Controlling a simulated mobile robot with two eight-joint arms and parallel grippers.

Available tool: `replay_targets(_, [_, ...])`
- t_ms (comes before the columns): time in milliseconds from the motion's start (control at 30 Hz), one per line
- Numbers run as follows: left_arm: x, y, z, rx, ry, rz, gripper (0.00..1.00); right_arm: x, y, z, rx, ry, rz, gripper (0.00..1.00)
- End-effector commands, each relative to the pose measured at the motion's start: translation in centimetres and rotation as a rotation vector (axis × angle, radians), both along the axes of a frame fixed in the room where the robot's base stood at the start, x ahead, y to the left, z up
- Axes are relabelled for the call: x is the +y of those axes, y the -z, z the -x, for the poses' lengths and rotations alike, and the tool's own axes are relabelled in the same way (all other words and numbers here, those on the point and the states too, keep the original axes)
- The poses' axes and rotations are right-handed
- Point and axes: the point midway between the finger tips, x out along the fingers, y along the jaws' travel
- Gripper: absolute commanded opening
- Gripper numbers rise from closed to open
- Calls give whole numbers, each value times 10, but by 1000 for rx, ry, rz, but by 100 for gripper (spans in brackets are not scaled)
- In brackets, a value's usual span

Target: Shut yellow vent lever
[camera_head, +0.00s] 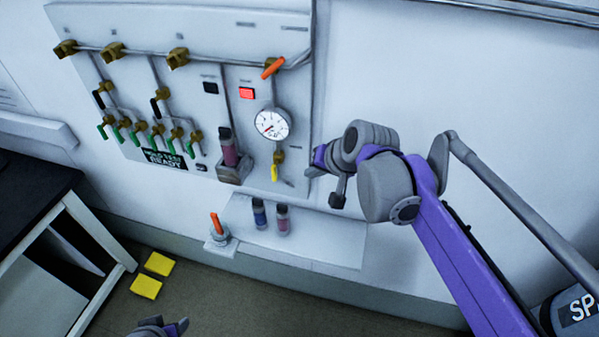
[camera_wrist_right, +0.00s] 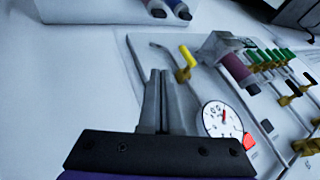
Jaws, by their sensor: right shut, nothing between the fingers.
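The yellow vent lever (camera_head: 274,173) hangs downward from a brass valve below the round gauge (camera_head: 271,124) on the wall panel. In the wrist view the yellow lever (camera_wrist_right: 186,54) shows just right of my fingertips, with a gap between. My right gripper (camera_head: 312,172) is at the panel's right edge, right of the lever in the head view. Its fingers (camera_wrist_right: 161,75) are together and empty in the wrist view. My left gripper (camera_head: 160,326) only partly shows at the bottom edge, far from the panel, and its jaws are unclear.
A red-orange lever (camera_head: 273,67) sits above the gauge. A pink cylinder (camera_head: 229,149) stands in a holder left of the yellow lever. Several green levers (camera_head: 147,132) are further left. Two bottles (camera_head: 259,212) stand on a shelf (camera_head: 325,242) below. Open wall lies right of the panel.

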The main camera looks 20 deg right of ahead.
Motion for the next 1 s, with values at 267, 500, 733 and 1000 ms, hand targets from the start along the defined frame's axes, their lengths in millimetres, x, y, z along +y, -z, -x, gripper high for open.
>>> replay_targets(267, [0,5,2,3,0,0,50,10,46,-33,0,-2,0,0])
replay_targets(500, [0,3,1,2,0,0,50,28,71,-59,-1,-5,1,0])
replay_targets(733, [0,-1,0,-1,0,0,50,47,71,-72,-1,-2,0,0])
replay_targets(1000, [0,-1,-1,-1,0,0,50,49,71,-74,0,0,0,0])
